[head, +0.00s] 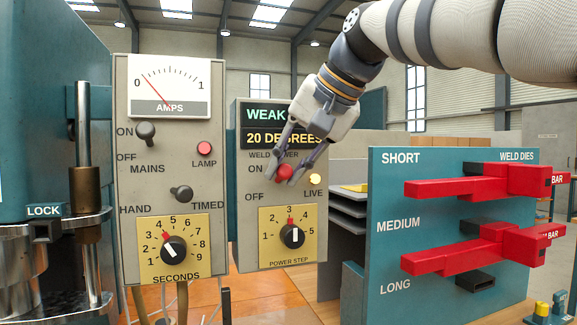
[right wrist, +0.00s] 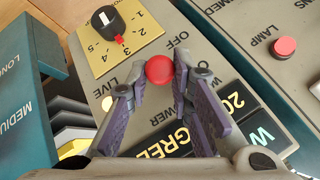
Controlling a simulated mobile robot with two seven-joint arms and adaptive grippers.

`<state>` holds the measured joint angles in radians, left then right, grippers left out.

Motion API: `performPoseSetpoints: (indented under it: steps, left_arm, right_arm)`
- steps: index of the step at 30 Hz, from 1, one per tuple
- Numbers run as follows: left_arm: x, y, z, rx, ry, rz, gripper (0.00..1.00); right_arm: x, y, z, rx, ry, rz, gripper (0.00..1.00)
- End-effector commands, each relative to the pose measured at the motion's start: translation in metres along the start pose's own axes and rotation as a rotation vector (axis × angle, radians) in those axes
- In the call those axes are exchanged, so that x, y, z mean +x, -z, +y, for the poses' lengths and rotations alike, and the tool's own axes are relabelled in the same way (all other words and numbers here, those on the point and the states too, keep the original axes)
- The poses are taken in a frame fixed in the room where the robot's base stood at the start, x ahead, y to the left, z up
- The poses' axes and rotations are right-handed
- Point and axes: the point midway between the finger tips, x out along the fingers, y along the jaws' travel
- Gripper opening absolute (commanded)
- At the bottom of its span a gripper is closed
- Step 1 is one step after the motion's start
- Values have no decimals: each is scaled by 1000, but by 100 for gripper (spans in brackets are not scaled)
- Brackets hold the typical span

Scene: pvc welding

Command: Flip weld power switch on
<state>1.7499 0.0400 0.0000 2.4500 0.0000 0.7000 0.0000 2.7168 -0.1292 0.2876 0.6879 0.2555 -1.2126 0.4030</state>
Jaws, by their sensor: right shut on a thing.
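The weld power switch (head: 284,173) has a red ball tip and sits on the grey panel between the ON and OFF labels and the LIVE lamp. My right gripper (head: 288,170) reaches down to it from the upper right and is shut on the switch. In the right wrist view the red ball (right wrist: 159,70) sits between the two fingertips (right wrist: 153,85). The LIVE lamp (head: 315,180) glows yellow. The display (head: 266,115) above reads WEAK and 20 DEGREES. The fingers partly cover the switch and its label. My left gripper is not in view.
On the left, a panel holds an AMPS meter (head: 169,86), a MAINS switch (head: 146,133), a red LAMP (head: 204,148) and a SECONDS dial (head: 174,247). A POWER STEP dial (head: 291,236) sits below the switch. A teal weld dies rack (head: 400,175) with red dies stands right.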

Motion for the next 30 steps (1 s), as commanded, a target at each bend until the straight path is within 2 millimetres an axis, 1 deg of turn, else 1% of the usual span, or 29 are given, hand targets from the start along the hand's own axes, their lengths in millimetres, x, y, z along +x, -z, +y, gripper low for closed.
performPoseSetpoints:
  steps: [5, 6, 7, 8, 16, 19, 20, 27, 30]
  left_arm:
    - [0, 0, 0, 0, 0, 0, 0]
    - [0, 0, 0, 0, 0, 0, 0]
    - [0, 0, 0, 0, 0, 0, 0]
    - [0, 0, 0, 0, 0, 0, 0]
    - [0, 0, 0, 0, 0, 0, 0]
    - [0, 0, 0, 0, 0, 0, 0]
    - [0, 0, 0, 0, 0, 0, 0]
    - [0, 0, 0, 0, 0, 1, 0]
    - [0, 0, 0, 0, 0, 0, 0]
  right_arm:
    - [1, -1, 0, 0, 0, -3, 0]
    - [1, -1, 0, 0, 0, -3, 27]
    - [1, -1, 0, 0, 1, -3, 34]
    - [1, -1, 0, 0, 1, -3, 38]
    - [0, 0, 0, 0, 1, -1, 38]
    - [-10, 0, 0, 0, 1, 1, 38]
    - [-16, 0, -1, 0, 2, 2, 38]
    - [-81, 0, -1, 0, 3, 3, 38]
    - [-101, 0, -1, -1, 3, 1, 38]
